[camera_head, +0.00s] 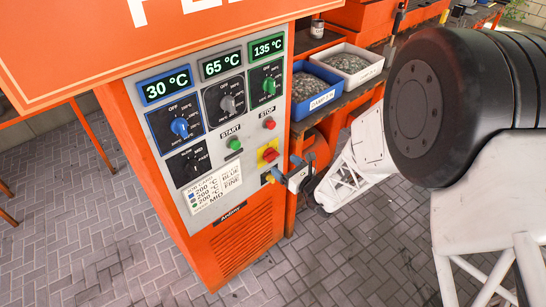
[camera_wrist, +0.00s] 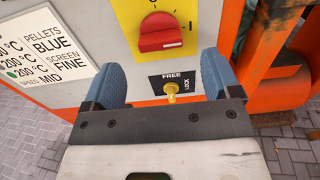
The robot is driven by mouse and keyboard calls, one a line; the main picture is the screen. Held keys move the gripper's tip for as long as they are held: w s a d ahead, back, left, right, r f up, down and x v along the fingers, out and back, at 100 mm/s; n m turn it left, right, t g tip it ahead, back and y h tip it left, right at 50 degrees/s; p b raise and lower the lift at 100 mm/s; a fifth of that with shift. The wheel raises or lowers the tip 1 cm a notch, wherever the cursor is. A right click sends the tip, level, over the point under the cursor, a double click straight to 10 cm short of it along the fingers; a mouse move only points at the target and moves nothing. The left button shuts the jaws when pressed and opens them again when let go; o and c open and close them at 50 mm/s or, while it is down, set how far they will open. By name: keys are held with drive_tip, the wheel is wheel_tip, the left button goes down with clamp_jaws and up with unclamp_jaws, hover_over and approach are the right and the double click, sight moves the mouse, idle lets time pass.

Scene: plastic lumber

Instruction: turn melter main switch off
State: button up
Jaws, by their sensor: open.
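The melter main switch is a red rotary knob on a yellow plate, seen in the wrist view (camera_wrist: 162,33) and on the lower right of the melter's panel in the head view (camera_head: 270,154). Its handle lies roughly sideways, with an "I" mark to its right. Below it a small yellow knob (camera_wrist: 172,92) sits on a black FREE/LOCK plate. My gripper (camera_wrist: 163,72) is open, with its two blue fingers spread around the FREE/LOCK knob, just below the red switch. Nothing is between the fingers' grip. In the head view my gripper (camera_head: 286,168) is beside the panel's lower right edge.
The orange melter (camera_head: 232,240) carries three lit temperature displays and dials, with a green START button (camera_head: 234,143) and a red STOP button (camera_head: 269,123). A blue bin (camera_head: 313,98) and a white bin (camera_head: 355,62) of pellets stand right of it. Brick floor lies below.

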sight(275, 158)
drive_tip(key=shift+x, duration=3.3)
drive_tip(key=shift+c, duration=0.3)
drive_tip(key=c, duration=0.9)
drive_tip(key=shift+o, duration=0.2)
drive_tip(key=shift+f, duration=0.1)
